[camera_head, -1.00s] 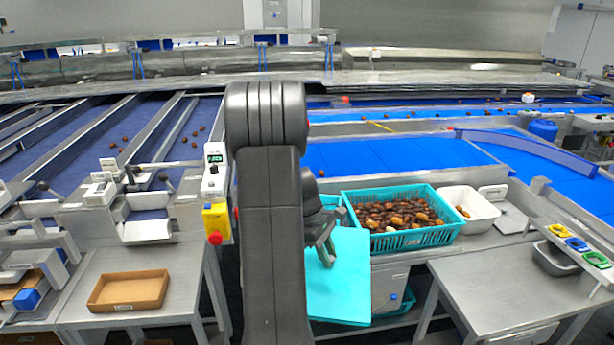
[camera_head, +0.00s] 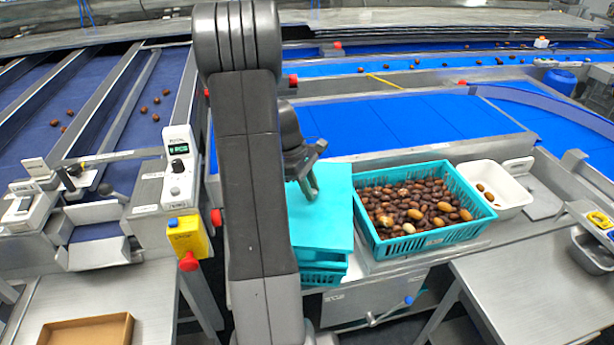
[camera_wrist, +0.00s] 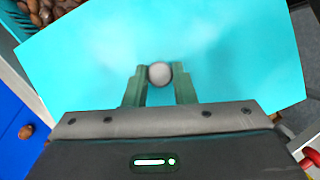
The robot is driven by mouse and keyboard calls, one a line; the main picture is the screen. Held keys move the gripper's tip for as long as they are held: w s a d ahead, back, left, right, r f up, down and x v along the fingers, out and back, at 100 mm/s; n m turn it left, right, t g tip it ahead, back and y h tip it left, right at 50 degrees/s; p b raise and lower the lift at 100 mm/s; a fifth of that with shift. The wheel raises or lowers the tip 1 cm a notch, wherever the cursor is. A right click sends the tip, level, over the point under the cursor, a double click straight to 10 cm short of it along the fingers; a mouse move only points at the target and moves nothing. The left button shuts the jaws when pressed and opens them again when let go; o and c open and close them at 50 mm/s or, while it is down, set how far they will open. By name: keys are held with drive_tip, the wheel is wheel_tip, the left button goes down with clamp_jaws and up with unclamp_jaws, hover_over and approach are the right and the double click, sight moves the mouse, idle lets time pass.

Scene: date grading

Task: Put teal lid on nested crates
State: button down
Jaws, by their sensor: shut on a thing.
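The teal lid (camera_head: 325,215) is a flat teal panel in the head view, just right of my arm. In the wrist view the lid (camera_wrist: 225,50) fills most of the picture. My gripper (camera_wrist: 160,78) is shut on the round grey knob (camera_wrist: 159,73) at the lid's middle. In the head view my gripper (camera_head: 312,190) is partly hidden by my own arm. Teal nested crates (camera_head: 322,277) show below the lid's front edge. The lid covers their top, and I cannot tell whether it touches them.
A teal crate (camera_head: 432,238) full of dates stands right of the lid, very close to it. A white bin (camera_head: 512,197) holds a few dates further right. A yellow box with a red button (camera_head: 188,238) is on the left. The right table (camera_head: 540,300) is largely clear.

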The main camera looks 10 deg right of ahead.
sight(310, 205)
drive_tip(key=shift+s+f+b, duration=0.2)
drive_tip(key=shift+f+b, duration=0.3)
drive_tip(key=shift+f, duration=0.1)
drive_tip(key=shift+f+b, duration=1.8)
drive_tip(key=shift+f, duration=0.75)
drive_tip(key=shift+w+f, duration=0.1)
drive_tip(key=shift+f, duration=0.45)
drive_tip(key=c, duration=0.7)
unclamp_jaws()
drive_tip(key=shift+r, duration=0.1)
drive_tip(key=shift+r+p, duration=2.55)
drive_tip(key=shift+r, duration=0.95)
drive_tip(key=shift+f, duration=0.2)
